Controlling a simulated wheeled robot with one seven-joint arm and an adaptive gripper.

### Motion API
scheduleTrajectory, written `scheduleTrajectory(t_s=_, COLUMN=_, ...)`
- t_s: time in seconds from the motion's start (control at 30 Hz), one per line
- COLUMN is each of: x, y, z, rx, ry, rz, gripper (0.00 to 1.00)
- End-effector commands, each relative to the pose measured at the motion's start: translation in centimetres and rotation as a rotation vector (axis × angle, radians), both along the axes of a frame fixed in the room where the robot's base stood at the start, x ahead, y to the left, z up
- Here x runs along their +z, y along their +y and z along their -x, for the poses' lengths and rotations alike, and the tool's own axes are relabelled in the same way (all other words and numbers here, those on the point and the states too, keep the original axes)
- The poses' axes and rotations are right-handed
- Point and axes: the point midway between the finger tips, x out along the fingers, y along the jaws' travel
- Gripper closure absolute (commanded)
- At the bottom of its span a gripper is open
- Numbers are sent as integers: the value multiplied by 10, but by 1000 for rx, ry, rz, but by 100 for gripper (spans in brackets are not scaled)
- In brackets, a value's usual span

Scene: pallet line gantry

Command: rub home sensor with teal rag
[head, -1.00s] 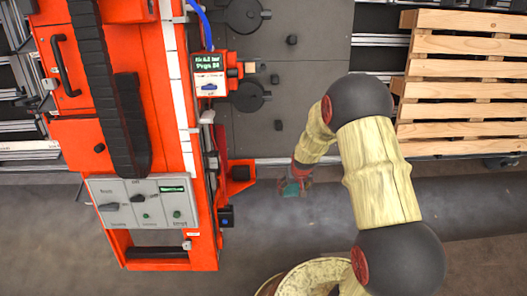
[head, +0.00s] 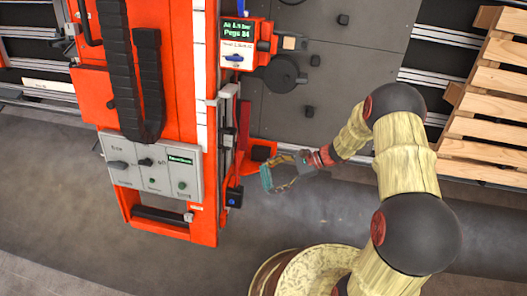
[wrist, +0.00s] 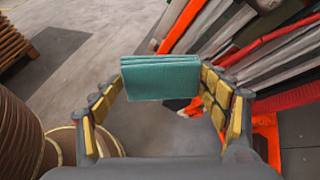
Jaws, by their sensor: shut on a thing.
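The teal rag (wrist: 160,77) is a folded block between the two yellow-padded fingers of my gripper (wrist: 163,92), which is shut on it. In the head view, the teal rag (head: 266,178) is at the tip of my gripper (head: 274,177), just right of the orange machine. A small dark box with a blue face (head: 233,197) sits on the machine's right side, lower left of the rag and apart from it. It may be the home sensor; no label is readable.
The orange machine (head: 205,226) stands left with a grey control panel (head: 155,168). A dark block on an orange bracket (head: 262,152) juts out just above my gripper. A wooden pallet (head: 493,130) is at the right. The floor (head: 290,215) below my gripper is clear.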

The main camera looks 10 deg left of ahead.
Motion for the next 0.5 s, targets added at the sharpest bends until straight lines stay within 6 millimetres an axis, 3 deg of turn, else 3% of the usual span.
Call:
scheduleTrajectory(t_s=0.1, x=20, y=24, z=-25, rx=-151, ry=33, rz=-153, gripper=45)
scheduleTrajectory(t_s=0.3, x=53, y=39, z=-65, rx=-322, ry=38, rz=-306, gripper=45)
scheduleTrajectory(t_s=0.5, x=64, y=44, z=-79, rx=-371, ry=35, rz=-348, gripper=45)
